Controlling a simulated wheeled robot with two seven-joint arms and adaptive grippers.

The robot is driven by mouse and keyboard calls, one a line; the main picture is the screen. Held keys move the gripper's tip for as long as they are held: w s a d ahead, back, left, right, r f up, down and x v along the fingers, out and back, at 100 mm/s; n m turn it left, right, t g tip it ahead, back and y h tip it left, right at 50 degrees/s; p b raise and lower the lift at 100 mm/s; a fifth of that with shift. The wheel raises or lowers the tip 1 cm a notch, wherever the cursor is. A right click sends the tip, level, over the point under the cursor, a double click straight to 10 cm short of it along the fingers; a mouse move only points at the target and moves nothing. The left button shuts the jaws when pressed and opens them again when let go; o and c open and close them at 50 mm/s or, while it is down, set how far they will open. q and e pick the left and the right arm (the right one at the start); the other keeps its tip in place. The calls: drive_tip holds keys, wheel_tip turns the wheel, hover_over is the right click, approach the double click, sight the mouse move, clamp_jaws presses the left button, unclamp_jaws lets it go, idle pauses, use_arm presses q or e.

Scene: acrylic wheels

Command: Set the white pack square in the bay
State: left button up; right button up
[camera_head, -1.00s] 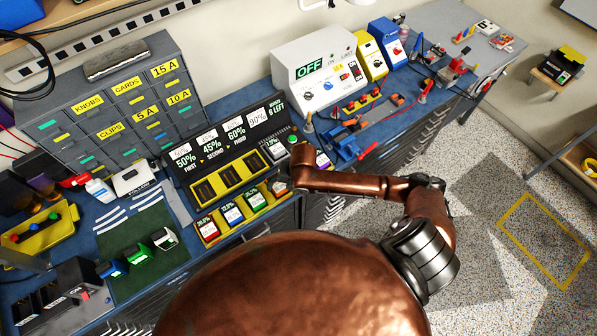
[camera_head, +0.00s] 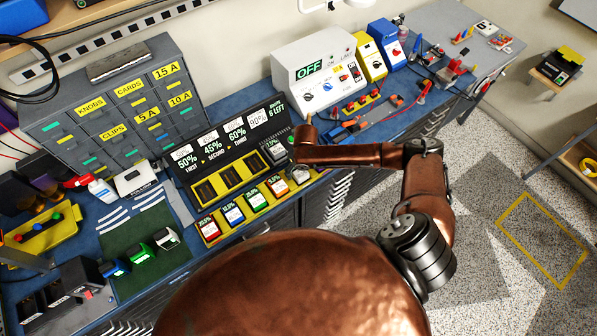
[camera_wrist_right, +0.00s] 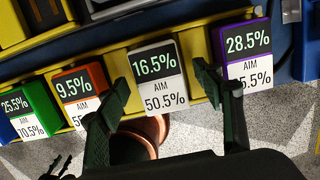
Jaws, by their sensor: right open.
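A white pack (camera_wrist_right: 157,76) reading 16.5%, aim 50.5%, sits in the front yellow rack between an orange pack (camera_wrist_right: 82,88) and a purple-edged pack (camera_wrist_right: 247,52). My right gripper (camera_wrist_right: 162,86) is open, with its dark fingers apart over the near part of the white pack. I cannot tell whether they touch it. The yellow bay unit (camera_head: 229,178) shows several dark bays behind the rack. A grey-white pack (camera_head: 273,152) sits at its right end, and I cannot tell if it is square there. My left gripper is not in view.
Red (camera_head: 209,229), blue (camera_head: 233,214) and green (camera_head: 256,200) packs share the front rack. A green mat (camera_head: 135,285) with several packs lies left. The display panel (camera_head: 225,138) rises behind the bays. Floor is open at right.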

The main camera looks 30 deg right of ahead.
drive_tip(key=shift+w+f, duration=0.1)
drive_tip(key=shift+f, duration=0.4)
drive_tip(key=shift+f, duration=0.2)
idle(0.4)
drive_tip(key=shift+c, duration=0.4)
drive_tip(key=shift+s+f, duration=0.1)
drive_tip(key=shift+s, duration=0.1)
clamp_jaws()
drive_tip(key=shift+w+r, duration=0.1)
drive_tip(key=shift+r, duration=0.15)
wheel_tip(320, 180, up, 4)
drive_tip(key=shift+a+f+b, duration=0.1)
drive_tip(key=shift+f+b, duration=0.05)
drive_tip(key=shift+b, duration=0.45)
drive_tip(key=s+a+r+b, duration=0.2)
drive_tip(key=s+a+r, duration=0.5)
drive_tip(key=s+r, duration=0.2)
drive_tip(key=s, duration=0.2)
drive_tip(key=shift+s+r, duration=0.25)
drive_tip(key=shift+s, duration=0.05)
